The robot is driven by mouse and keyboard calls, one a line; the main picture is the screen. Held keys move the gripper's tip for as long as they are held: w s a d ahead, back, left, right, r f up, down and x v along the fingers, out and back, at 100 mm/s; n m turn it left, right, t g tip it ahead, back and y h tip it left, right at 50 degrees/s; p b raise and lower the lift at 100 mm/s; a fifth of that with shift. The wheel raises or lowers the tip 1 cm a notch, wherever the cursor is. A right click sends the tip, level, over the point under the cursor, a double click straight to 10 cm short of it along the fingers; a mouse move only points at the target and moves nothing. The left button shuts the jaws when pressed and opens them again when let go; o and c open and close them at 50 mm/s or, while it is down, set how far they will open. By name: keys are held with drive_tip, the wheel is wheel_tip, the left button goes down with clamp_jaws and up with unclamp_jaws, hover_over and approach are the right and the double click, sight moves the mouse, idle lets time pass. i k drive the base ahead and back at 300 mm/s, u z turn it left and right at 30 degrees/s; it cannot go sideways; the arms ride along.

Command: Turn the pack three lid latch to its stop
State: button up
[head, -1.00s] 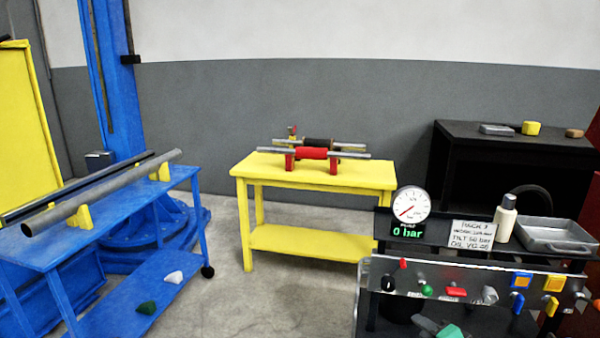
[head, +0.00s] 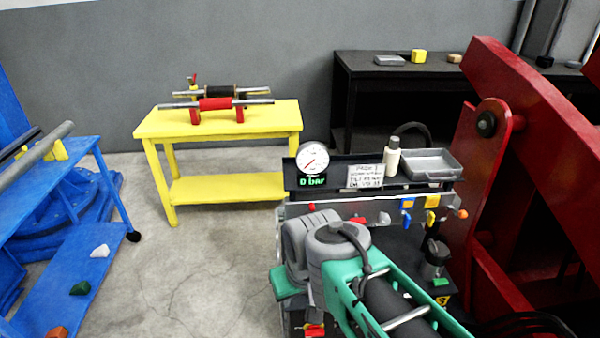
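Pack three is a dark bench unit with a sign (head: 365,177) reading "PACK 3", a round gauge (head: 313,158) and a green display (head: 312,181) showing 0 bar. Its front panel (head: 385,212) carries a yellow handle (head: 431,217), an orange knob (head: 461,213) and a blue-framed orange switch (head: 407,204). A dark capped fitting (head: 436,257) stands lower right, near a yellow "3" label (head: 442,299). I cannot tell which part is the lid latch. My green and grey arm covers the left and middle of the pack. I cannot make out my gripper.
A grey tray (head: 432,166) and a white bottle (head: 393,158) stand on the pack's top shelf. A large red frame (head: 482,140) rises close on the right. A yellow table (head: 250,118) with rollers stands behind left. Open floor (head: 200,260) lies left of the pack.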

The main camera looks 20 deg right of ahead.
sight(439, 280)
drive_tip(key=z, duration=1.85)
drive_tip(key=k, duration=0.5)
drive_tip(key=z, duration=0.3)
drive_tip(key=i, duration=0.6)
drive_tip(key=u, duration=0.4)
